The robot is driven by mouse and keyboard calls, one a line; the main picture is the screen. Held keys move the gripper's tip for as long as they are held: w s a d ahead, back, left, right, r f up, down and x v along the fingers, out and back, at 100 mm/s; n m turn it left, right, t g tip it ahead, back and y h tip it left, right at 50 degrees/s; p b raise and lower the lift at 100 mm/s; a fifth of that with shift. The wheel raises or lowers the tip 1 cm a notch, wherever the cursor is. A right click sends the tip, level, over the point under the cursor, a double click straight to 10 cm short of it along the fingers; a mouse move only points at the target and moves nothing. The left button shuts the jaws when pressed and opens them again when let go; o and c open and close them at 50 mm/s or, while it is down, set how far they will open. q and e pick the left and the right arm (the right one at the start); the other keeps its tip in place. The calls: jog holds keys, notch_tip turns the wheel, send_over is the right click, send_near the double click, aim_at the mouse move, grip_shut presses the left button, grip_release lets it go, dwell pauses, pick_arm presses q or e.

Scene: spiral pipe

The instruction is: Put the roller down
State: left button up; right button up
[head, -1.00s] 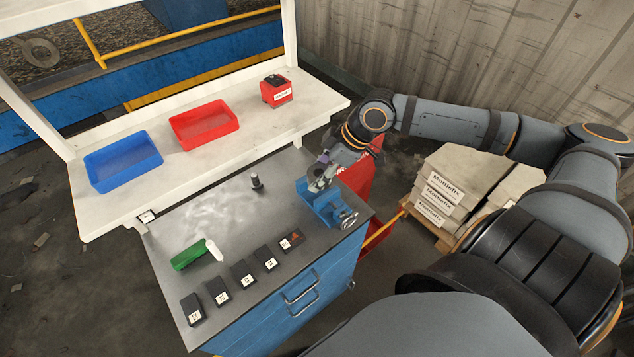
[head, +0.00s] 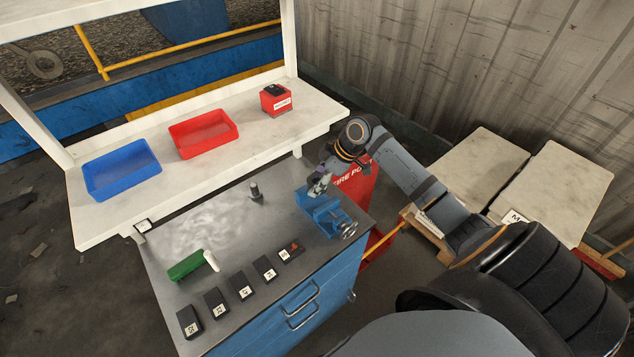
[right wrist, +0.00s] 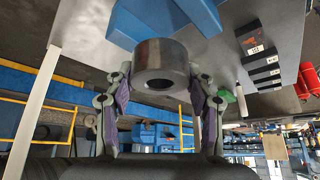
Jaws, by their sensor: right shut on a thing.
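The roller, a short shiny metal cylinder with a hole in its end (right wrist: 162,52), sits between the fingers of my right gripper (right wrist: 161,72) in the right wrist view. The gripper is shut on it. In the head view my right gripper (head: 319,181) is at the blue vise (head: 324,218), over its back part, on the right end of the grey worktop (head: 200,228). I cannot tell whether the roller touches the vise. The roller is too small to make out clearly in the head view. My left gripper is not in view.
A small dark cylinder (head: 255,192) stands on the worktop left of the vise. A green-and-white tool (head: 187,265) and several black labelled blocks (head: 217,302) lie further left and in front. Blue (head: 122,170) and red (head: 203,133) trays sit on the shelf. The worktop's middle is clear.

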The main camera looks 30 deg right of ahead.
jog(key=shift+f, duration=0.7)
jog(key=shift+f, duration=0.1)
jog(key=shift+f, duration=0.55)
jog(key=o, duration=1.3)
jog(key=shift+r, duration=0.35)
jog(key=shift+v, duration=6.3)
